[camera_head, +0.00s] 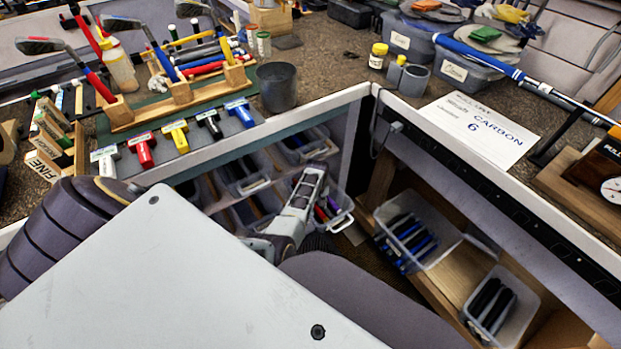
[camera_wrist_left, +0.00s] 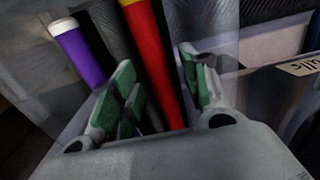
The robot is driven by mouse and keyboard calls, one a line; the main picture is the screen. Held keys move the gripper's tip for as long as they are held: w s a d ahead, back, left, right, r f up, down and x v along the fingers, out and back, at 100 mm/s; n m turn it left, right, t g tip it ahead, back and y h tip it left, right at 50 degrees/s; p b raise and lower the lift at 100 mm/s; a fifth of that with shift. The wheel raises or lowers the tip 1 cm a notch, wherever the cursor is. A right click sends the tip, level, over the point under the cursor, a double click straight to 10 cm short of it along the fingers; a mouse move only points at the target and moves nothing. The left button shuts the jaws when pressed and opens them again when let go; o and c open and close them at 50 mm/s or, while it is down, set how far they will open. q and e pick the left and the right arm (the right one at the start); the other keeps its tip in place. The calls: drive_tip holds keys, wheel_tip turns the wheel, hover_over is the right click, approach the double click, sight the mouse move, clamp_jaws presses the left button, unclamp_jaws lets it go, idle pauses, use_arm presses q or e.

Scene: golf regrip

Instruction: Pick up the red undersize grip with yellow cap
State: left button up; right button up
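The red grip with a yellow cap end (camera_wrist_left: 158,55) stands in a bin, between the fingers of my left gripper (camera_wrist_left: 157,72) in the left wrist view. The green-padded fingers are apart on either side of it; I see no firm closing on it. A purple grip with a white cap (camera_wrist_left: 82,55) lies to its left, and dark grips are beside it. In the head view my left gripper (camera_head: 311,172) reaches into a clear bin (camera_head: 341,222) under the bench; red and purple grips show there in part. My right gripper is not in view.
The bench edge (camera_head: 340,97) and a divider panel stand close by the left gripper. Other bins (camera_head: 245,183) sit beside it, with more bins (camera_head: 430,250) on the right shelf. A grey cup (camera_head: 277,87) and golf clubs in wooden blocks are on the bench.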

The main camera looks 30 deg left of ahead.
use_arm(q)
clamp_jaws()
drive_tip(key=shift+r, duration=0.25)
